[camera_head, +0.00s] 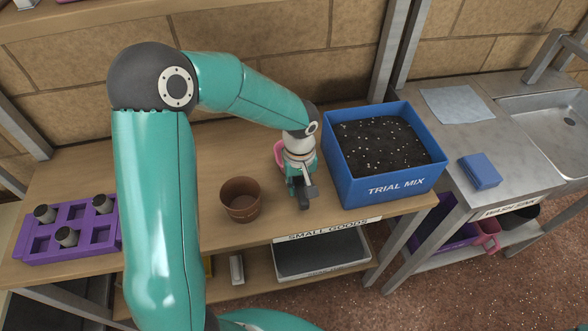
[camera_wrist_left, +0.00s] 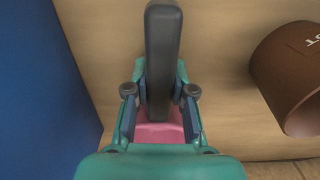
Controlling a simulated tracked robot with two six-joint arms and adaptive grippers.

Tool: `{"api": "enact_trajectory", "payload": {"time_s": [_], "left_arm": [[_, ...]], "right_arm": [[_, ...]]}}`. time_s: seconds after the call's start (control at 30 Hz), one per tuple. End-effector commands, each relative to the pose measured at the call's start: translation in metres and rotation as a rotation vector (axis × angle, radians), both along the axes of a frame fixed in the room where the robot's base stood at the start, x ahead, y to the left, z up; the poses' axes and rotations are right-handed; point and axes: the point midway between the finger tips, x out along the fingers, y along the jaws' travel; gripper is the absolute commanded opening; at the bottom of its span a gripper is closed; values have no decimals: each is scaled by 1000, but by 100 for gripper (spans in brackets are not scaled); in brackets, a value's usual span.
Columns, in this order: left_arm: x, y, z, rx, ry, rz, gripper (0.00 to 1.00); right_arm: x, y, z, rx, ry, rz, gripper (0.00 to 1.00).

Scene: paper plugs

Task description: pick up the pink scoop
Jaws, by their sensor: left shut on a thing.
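The pink scoop (camera_head: 279,152) is on the wooden bench between the brown pot and the blue box, mostly hidden behind my left gripper (camera_head: 300,186). In the left wrist view its dark handle (camera_wrist_left: 162,50) runs between the two fingers of my left gripper (camera_wrist_left: 160,97), and part of its pink body (camera_wrist_left: 158,132) shows below. The left gripper is shut on the handle. I cannot tell whether the scoop touches the bench. My right gripper is not in view.
The blue box (camera_head: 390,187) of dark, speckled mix stands close on the right. The brown pot (camera_head: 241,205) stands to the left. A purple tray (camera_head: 62,257) with several small plugs is at far left. A blue block (camera_head: 480,171) and a sink (camera_head: 555,115) are at right.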

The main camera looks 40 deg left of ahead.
Motion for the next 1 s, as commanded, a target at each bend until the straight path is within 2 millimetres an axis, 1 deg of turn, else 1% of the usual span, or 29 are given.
{"api": "enact_trajectory", "payload": {"time_s": [0.17,0.27,0.37,0.47,0.57,0.67,0.8,0.9,1.0], "left_arm": [[0,0,2,0,-1,0,0],[1,0,7,1,-2,1,0],[1,1,15,2,-4,1,0],[1,1,29,0,-6,2,0],[2,1,48,1,-8,2,0],[2,1,74,1,-9,1,0],[2,1,116,1,-10,1,0],[1,1,142,1,-8,2,0],[1,1,164,1,-6,2,0]], "right_arm": [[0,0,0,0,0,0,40],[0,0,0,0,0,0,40],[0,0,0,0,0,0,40],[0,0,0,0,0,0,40],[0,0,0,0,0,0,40],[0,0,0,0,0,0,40],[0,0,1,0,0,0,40],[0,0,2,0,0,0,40],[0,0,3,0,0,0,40]]}}
